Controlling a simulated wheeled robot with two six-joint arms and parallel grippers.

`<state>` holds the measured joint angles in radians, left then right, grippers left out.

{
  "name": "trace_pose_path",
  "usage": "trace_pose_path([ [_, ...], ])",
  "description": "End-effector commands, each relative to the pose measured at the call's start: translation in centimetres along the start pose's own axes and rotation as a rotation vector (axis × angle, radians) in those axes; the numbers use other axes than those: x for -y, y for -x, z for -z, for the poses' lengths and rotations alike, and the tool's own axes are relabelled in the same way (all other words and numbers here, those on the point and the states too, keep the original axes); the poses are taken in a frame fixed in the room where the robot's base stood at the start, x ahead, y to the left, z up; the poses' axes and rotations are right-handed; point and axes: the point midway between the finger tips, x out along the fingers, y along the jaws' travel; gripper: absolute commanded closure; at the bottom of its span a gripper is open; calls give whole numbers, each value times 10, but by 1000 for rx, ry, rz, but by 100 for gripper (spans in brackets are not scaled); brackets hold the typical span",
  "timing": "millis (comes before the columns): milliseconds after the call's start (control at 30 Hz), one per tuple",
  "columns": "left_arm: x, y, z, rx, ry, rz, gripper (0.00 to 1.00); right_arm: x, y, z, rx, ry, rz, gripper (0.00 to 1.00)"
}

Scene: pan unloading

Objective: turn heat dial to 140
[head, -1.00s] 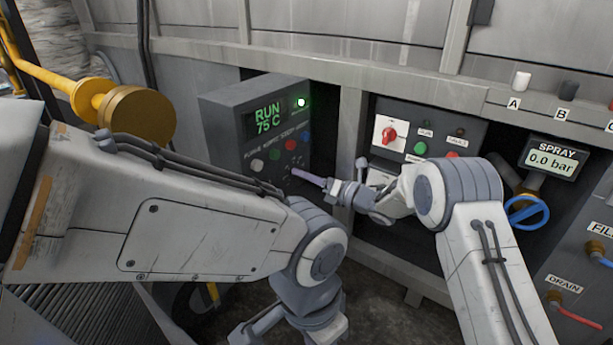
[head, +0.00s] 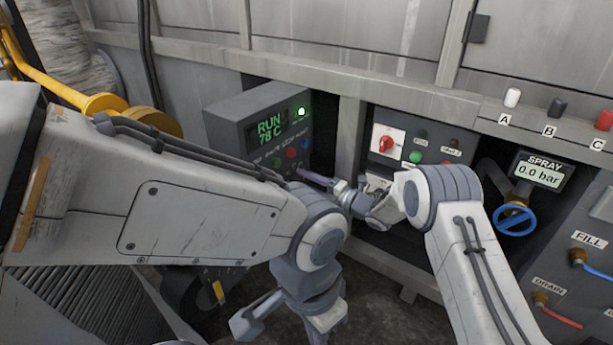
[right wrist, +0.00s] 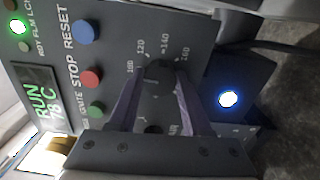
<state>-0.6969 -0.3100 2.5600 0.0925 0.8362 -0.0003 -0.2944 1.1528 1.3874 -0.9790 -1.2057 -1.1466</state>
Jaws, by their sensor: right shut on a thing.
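The black heat dial (right wrist: 158,78) is on the grey control box (head: 235,110), with 100, 120, 140 and 160 printed around it in the right wrist view. My right gripper (right wrist: 160,88) is shut on the dial, one finger on each side. I cannot tell clearly which number the dial points to. The box's display (head: 270,128) reads RUN 78 C in green. In the head view my right gripper (head: 305,175) reaches the box's lower right, and the dial is hidden there. My left gripper (head: 287,328) hangs low at the bottom centre, fingers apart and empty.
Blue, red and green buttons (right wrist: 90,79) sit beside the dial. A second panel with a red switch (head: 386,145) is right of a metal post (head: 347,140). A spray gauge (head: 540,172) and blue valve wheel (head: 515,218) are farther right.

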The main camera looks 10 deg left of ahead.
Motion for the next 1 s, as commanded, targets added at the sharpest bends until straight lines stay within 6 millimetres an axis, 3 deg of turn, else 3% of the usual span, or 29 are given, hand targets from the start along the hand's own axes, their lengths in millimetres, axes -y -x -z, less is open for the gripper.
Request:
trace_pose_path([
  [300,-2,24,1,0,0,0,100,-1,2,0,-1,-304,3,100],
  [1000,-4,59,3,0,0,0,100,1,2,1,1,-970,3,100],
])
